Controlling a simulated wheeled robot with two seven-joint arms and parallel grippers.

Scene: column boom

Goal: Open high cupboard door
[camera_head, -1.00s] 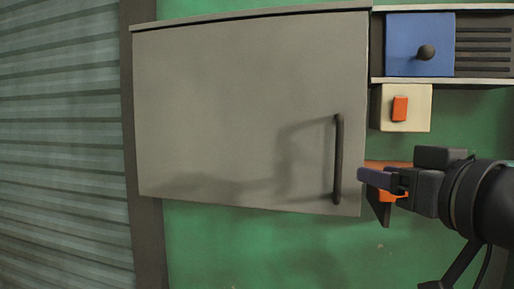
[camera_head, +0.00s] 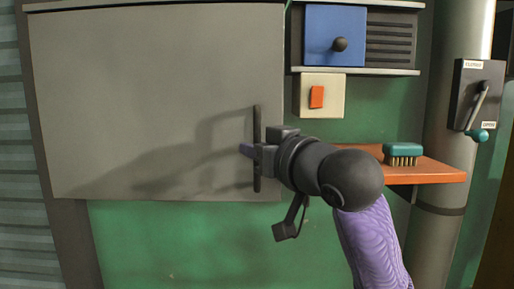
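The high cupboard door (camera_head: 140,90) is a large flat grey panel on the left and looks closed. Its handle (camera_head: 257,130) is a dark vertical bar near the door's right edge. My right gripper (camera_head: 248,150) is at the handle's middle, with a bluish finger tip showing just left of the bar. The gripper body hides part of the handle, and I cannot tell whether the fingers are closed on it. My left gripper is not in view.
A blue box with a dark knob (camera_head: 335,36) sits upper right, above a cream switch plate with an orange rocker (camera_head: 317,97). An orange shelf (camera_head: 430,172) holds a teal brush (camera_head: 403,154). A lever box (camera_head: 475,95) is on the grey column at right.

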